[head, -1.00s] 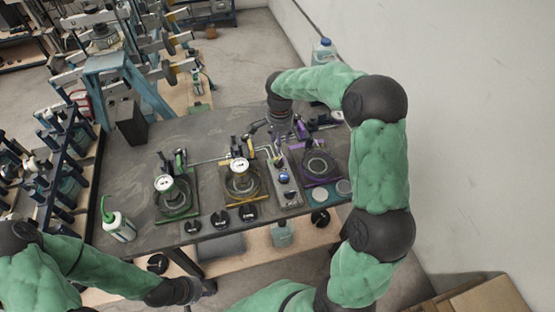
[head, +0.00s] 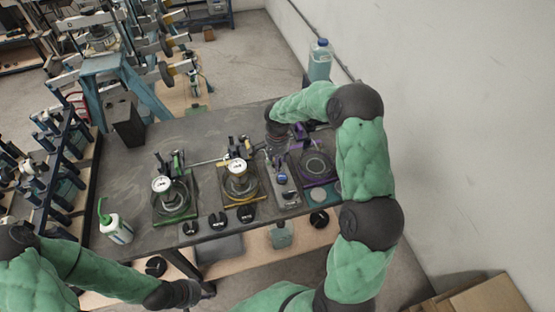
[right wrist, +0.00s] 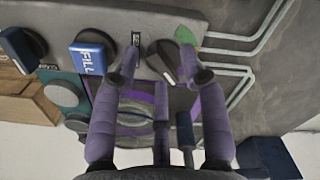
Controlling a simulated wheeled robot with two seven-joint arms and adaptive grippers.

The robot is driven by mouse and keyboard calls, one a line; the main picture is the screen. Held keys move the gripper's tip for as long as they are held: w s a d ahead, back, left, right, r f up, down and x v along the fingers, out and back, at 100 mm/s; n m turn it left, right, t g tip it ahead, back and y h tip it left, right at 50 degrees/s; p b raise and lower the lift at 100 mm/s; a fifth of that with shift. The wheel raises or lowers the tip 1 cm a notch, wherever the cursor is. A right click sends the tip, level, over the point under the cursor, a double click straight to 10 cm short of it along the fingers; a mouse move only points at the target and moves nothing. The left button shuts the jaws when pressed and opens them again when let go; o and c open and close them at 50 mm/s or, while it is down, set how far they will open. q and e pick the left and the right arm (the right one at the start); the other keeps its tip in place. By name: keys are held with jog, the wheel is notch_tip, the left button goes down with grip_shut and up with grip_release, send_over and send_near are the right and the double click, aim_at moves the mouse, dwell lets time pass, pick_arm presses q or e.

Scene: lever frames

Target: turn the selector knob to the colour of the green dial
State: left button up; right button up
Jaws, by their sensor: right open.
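The green dial (head: 163,184) is a white-faced gauge on a green-edged plate at the left of the bench in the head view. The grey selector panel (head: 290,197) stands between the yellow and purple stations. In the right wrist view, the black selector knob (right wrist: 160,55) with a pale pointer line sits on the panel beside a green mark (right wrist: 189,32). My right gripper (right wrist: 157,62) is open, its purple fingers on either side of the knob; contact cannot be told. My left gripper (head: 197,290) is low at the front, away from the bench, its jaws unclear.
The yellow dial (head: 237,168) is left of the panel. A white bottle (head: 116,230) stands at the bench's left front.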

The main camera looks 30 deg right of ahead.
grip_shut()
jog(key=shift+n, duration=0.3)
jog(key=n, duration=0.8)
jog(key=shift+w+d+n, duration=0.1)
jog(key=shift+w+n, duration=0.05)
jog(key=shift+n, duration=0.25)
jog(key=n, duration=0.5)
jog(key=shift+w+p, duration=0.1)
jog(key=shift+p, duration=0.2)
jog(key=n, duration=0.5)
jog(key=shift+w+p, duration=0.1)
jog(key=shift+p, duration=0.3)
jog(key=shift+n, duration=0.4)
